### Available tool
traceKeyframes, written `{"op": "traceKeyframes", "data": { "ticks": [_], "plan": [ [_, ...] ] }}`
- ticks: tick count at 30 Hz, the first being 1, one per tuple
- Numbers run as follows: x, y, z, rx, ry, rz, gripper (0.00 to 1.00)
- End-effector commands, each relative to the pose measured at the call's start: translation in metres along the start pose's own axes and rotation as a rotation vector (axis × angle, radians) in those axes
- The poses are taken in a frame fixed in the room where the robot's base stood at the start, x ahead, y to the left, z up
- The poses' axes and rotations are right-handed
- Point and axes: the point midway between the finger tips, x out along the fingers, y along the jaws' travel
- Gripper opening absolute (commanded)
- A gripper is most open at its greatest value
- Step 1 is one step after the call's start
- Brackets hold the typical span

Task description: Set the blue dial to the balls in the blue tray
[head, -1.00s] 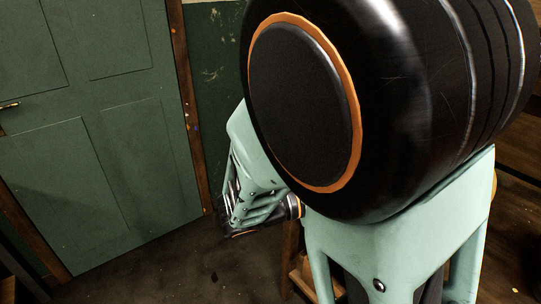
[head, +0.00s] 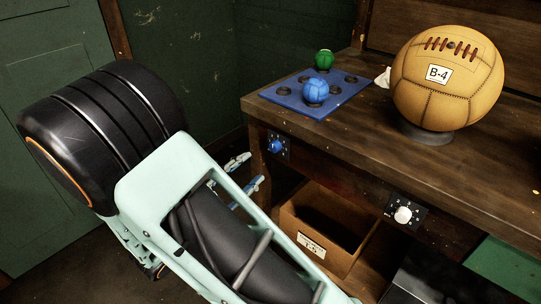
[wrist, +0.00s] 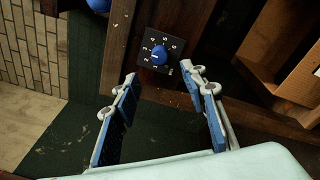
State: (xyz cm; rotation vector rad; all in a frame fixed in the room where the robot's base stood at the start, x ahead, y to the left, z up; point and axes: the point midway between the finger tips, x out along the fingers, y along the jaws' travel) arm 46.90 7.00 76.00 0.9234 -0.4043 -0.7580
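The blue dial (head: 277,146) is on a dark plate on the bench front, near its left corner. In the wrist view the blue dial (wrist: 159,55) shows numbers around it; a pale mark is on its lower left, but I cannot tell the exact setting. The blue tray (head: 318,111) lies on the bench top above the dial. A blue ball (head: 316,91) sits in it, and a green ball (head: 324,59) is at its back edge. My gripper (head: 244,174) is open and empty, in front of and apart from the dial. Its blue-padded fingers (wrist: 165,88) flank the view below the dial.
A tan laced ball marked B-4 (head: 447,80) stands on the bench (head: 365,130). A white dial (head: 403,214) is on the bench front to the right. A labelled open box (head: 315,250) stands below. A green door (head: 50,50) is at the left.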

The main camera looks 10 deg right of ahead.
Motion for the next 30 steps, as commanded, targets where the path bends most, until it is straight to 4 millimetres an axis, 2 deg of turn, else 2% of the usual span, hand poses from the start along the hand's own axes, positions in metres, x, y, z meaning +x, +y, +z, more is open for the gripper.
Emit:
{"op": "traceKeyframes", "data": {
  "ticks": [9, 15, 27, 30],
  "plan": [
    [0.062, -0.002, 0.001, 0.001, -0.006, -0.002, 0.40],
    [0.087, -0.001, 0.001, -0.001, -0.004, -0.001, 0.40],
    [0.094, 0.000, 0.002, -0.002, -0.002, 0.000, 0.40],
    [0.094, 0.000, 0.002, -0.002, -0.002, 0.000, 0.28]
  ]
}}
